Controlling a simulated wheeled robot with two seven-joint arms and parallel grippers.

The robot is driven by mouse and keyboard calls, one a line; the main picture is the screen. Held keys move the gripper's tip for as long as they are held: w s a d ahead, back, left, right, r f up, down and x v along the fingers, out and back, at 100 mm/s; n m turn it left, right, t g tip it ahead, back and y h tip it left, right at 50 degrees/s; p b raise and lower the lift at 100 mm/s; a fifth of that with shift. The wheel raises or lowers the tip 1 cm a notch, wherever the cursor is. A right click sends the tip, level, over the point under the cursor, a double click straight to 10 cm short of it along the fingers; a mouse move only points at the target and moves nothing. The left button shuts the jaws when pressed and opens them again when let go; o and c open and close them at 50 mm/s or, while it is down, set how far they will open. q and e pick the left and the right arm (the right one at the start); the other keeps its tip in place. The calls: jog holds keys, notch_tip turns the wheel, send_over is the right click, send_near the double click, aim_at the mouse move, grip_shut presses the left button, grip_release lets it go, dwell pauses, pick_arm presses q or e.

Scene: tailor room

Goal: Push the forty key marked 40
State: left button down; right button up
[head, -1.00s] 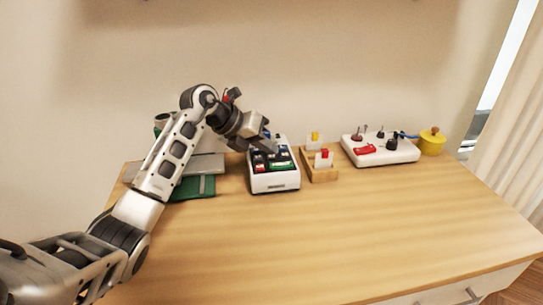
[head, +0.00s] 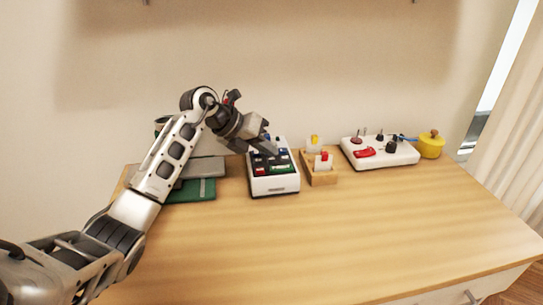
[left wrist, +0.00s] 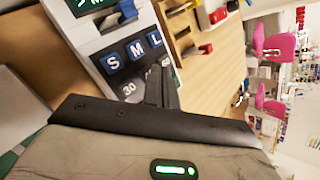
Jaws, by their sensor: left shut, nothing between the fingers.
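The white key box (head: 274,186) stands on the table, with blue, dark, red and green keys on its top. In the left wrist view the box (left wrist: 95,45) shows blue keys marked S (left wrist: 113,62), M (left wrist: 136,48) and L (left wrist: 155,38), and a dark key marked 30 (left wrist: 129,89). I cannot make out a 40 mark; my fingers cover the keys beside the 30. My left gripper (head: 274,151) is shut and empty, its tips low over the keys. It also shows in the left wrist view (left wrist: 160,75). Whether it touches a key is unclear. My right gripper is out of view.
A wooden holder (head: 322,178) with cards stands right of the box. Beyond it are a white panel with knobs (head: 400,156) and a yellow pot (head: 430,148). Grey and green flat items (head: 195,190) lie to the left. The table front is clear.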

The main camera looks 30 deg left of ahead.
aim_at(267, 163)
pick_arm(q)
jog(key=shift+r, duration=0.35)
jog(key=shift+r, duration=0.2)
notch_tip(267, 163, up, 5)
jog(key=p, duration=0.4)
jog(key=shift+f, duration=0.15)
dwell(0.4)
